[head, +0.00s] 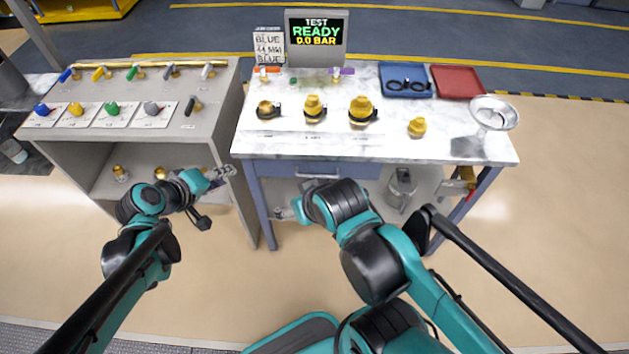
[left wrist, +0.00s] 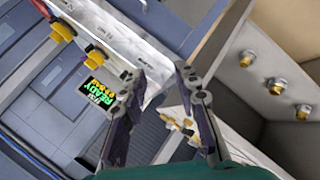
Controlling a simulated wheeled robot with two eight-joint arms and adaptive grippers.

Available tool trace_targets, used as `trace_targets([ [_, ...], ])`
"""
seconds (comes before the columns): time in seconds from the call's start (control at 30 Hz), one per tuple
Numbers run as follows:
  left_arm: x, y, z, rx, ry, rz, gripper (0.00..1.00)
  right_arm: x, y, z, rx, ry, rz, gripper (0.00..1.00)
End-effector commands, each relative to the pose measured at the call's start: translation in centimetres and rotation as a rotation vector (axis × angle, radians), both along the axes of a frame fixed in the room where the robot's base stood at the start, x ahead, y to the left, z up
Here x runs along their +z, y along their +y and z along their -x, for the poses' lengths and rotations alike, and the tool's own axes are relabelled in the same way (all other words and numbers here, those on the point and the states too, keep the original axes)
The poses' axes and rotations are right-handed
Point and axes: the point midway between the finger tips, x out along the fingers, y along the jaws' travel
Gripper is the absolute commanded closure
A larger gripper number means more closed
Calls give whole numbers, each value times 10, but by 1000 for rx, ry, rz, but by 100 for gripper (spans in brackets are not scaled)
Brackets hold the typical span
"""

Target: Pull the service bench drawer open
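The service bench (head: 400,140) has a white marble top on blue-grey legs. Its blue drawer front (head: 276,169) lies just under the top at the left and looks shut. A pale handle (head: 318,177) shows in front of it, partly hidden by my right arm. My left gripper (head: 221,174) is left of the drawer, by the gap between the two benches, apart from the handle. The left wrist view shows its fingers (left wrist: 160,82) spread and empty. My right gripper (head: 285,212) is below the drawer, mostly hidden behind its own arm, so its fingers cannot be read.
A grey cabinet (head: 225,115) with coloured valves stands close on the left, with brass fittings inside. The bench top carries brass caps (head: 362,108), a blue tray (head: 405,92), a red tray (head: 458,82), a funnel (head: 494,113) and a display (head: 316,35). Open floor lies in front.

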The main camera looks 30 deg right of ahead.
Motion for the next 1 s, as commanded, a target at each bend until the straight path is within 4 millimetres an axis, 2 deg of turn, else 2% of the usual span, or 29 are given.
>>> trace_targets([
  [0.03,-19,-21,-11,-15,17,57,69,-10,0,0,0,0,0,26],
  [0.1,-37,-50,-22,-29,45,143,69,-17,0,0,0,0,0,26],
  [0.27,-86,-111,-36,-67,119,336,69,-32,0,0,0,0,0,26],
  [0.4,-134,-156,-35,-99,194,499,69,-45,0,0,0,0,0,26],
  [0.5,-164,-180,-28,-118,244,598,69,-52,0,0,0,0,0,26],
  [0.6,-186,-196,-20,-133,286,671,69,-57,0,0,0,0,0,26],
  [0.7,-199,-204,-14,-142,312,717,69,-60,0,0,0,0,0,26],
  [0.8,-204,-209,-11,-147,324,737,69,-59,0,0,0,0,0,26],
  [1.0,-204,-234,-15,-149,326,739,69,-40,0,0,0,0,0,26],
])
